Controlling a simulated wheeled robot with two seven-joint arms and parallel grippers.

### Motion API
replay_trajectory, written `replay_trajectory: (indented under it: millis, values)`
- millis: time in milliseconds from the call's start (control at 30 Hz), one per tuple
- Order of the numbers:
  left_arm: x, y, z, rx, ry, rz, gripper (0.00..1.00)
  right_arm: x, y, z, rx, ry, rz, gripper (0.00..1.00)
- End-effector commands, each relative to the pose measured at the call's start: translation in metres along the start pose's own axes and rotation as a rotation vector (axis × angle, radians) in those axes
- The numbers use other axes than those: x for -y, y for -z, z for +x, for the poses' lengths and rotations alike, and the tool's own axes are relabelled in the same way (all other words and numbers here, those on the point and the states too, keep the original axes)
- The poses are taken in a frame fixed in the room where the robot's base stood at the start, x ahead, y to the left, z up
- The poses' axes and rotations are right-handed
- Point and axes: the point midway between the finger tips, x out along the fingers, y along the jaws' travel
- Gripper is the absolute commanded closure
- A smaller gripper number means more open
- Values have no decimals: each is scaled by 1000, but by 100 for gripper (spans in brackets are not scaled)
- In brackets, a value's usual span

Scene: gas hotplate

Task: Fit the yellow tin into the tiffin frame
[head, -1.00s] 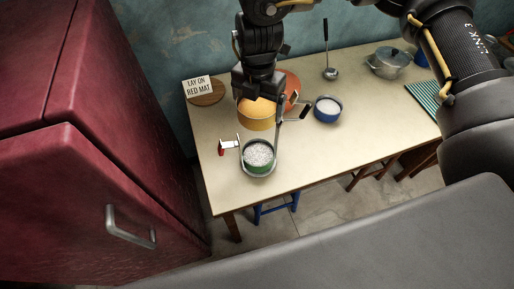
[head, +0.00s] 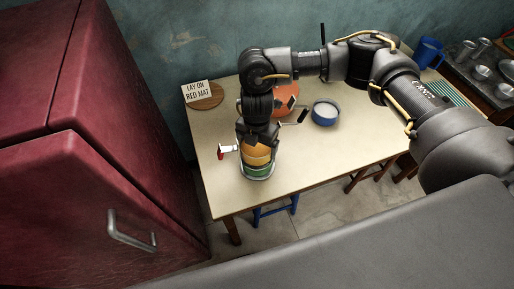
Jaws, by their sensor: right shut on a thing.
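My right gripper (head: 258,140) points down at the table's near left part and is shut on the yellow tin (head: 257,155). The yellow tin is over the green tin (head: 257,172) in the tiffin frame (head: 260,178), closely lined up with it. The gripper and wrist hide the top of the yellow tin and much of the frame. I cannot tell whether the yellow tin touches the green tin or is still a little above it. My left gripper is not in view.
A small red-and-white piece (head: 221,152) lies left of the frame. A sign (head: 197,91) is by a round board (head: 210,103). The table's front right is clear.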

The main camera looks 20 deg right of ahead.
Motion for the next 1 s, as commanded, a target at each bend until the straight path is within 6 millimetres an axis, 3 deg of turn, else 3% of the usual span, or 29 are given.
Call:
replay_trajectory:
  millis: [167,567,600,633,1000]
  values:
    - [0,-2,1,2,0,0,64,0,0,21,-1,0,1,42]
    - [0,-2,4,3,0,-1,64,0,0,26,0,0,0,42]
    - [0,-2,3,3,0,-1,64,0,0,25,0,0,0,6]
    - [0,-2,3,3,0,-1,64,0,0,25,0,0,0,2]
    - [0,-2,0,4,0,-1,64,-1,-1,15,3,-2,-1,0]
